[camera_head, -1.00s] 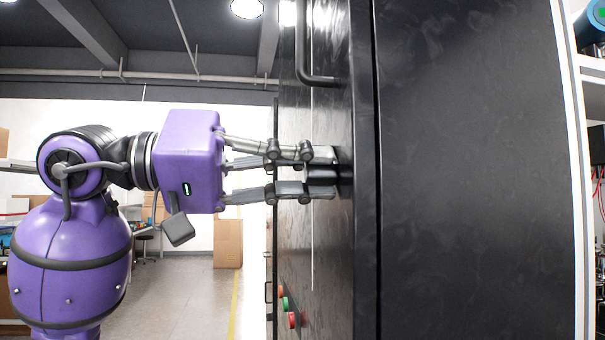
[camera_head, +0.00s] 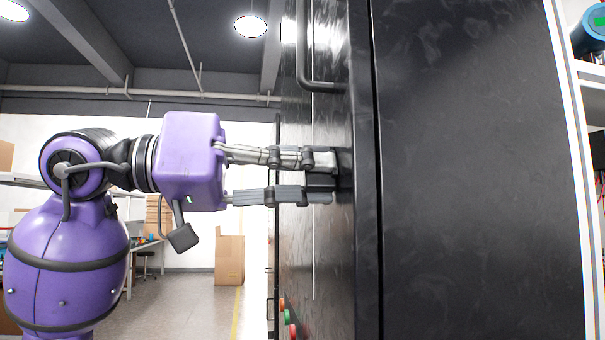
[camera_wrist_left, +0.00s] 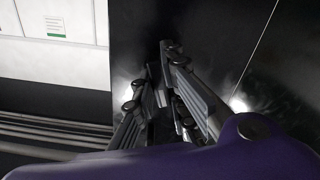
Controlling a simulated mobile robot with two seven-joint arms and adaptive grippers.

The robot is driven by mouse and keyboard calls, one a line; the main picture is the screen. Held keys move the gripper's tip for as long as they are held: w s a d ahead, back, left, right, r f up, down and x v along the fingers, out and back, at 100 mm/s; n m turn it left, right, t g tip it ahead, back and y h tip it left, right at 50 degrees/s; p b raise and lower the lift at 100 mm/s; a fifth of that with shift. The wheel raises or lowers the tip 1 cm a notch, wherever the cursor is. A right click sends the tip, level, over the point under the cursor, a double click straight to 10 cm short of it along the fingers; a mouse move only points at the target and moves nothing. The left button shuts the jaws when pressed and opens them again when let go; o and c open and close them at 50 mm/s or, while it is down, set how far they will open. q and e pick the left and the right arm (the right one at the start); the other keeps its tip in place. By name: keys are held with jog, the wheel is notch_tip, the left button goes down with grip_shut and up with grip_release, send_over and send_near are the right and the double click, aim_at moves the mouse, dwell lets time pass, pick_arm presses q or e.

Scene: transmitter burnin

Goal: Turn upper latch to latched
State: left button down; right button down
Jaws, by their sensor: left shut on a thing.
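The upper latch (camera_head: 320,181) is a small dark block on the front of a tall black cabinet (camera_head: 470,170). My left gripper (camera_head: 318,178) reaches it from the left in the head view, with its fingers above and below it, and is shut on it. The fingers hide much of the latch. In the left wrist view my left gripper (camera_wrist_left: 165,95) points at the dark cabinet face, and the latch between the fingers is hard to make out. My right gripper is not in view.
A bar handle (camera_head: 315,50) stands out from the cabinet above the latch. Red and green buttons (camera_head: 288,316) sit low on the cabinet front. A shelf (camera_head: 590,75) is at the right edge. Cardboard boxes (camera_head: 229,260) stand on the floor behind.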

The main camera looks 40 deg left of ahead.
pick_arm(q)
jog(key=m+b, duration=0.1)
jog(key=m, duration=0.1)
jog(key=shift+f+m, duration=0.1)
jog(key=shift+m, duration=0.7)
jog(key=shift+m+b, duration=0.45)
jog(key=shift+m, duration=0.25)
jog(key=c, duration=1.2)
grip_release()
jog(key=shift+o, duration=0.2)
